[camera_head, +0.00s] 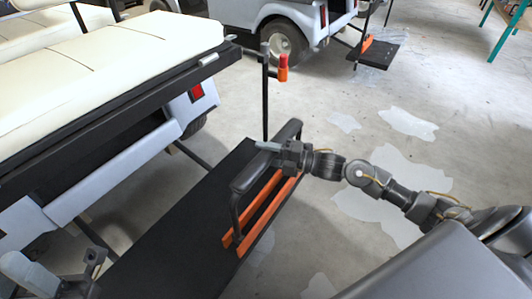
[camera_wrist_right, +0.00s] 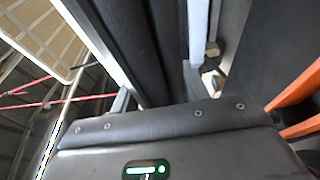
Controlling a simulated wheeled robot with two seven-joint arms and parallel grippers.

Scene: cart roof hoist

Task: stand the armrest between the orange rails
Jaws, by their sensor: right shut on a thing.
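The dark grey armrest (camera_head: 252,172) is a long padded bar with a bent leg at each end. It is upright above the orange rails (camera_head: 262,212), on the right side of the black platform (camera_head: 165,235). Its near leg comes down at the near end of the rails; I cannot tell whether its feet touch the platform. My right gripper (camera_head: 270,147) is shut on the armrest's bar near the middle. In the right wrist view orange rails (camera_wrist_right: 298,88) show at the right. My left gripper (camera_head: 92,262) is low at the left, away from the armrest; its jaws are unclear.
A white cart with a cream seat (camera_head: 110,65) stands at the left. A black post (camera_head: 265,95) with an orange-red handle (camera_head: 283,68) rises beyond the armrest. Another cart (camera_head: 285,20) is at the back. The concrete floor (camera_head: 430,85) at the right is open.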

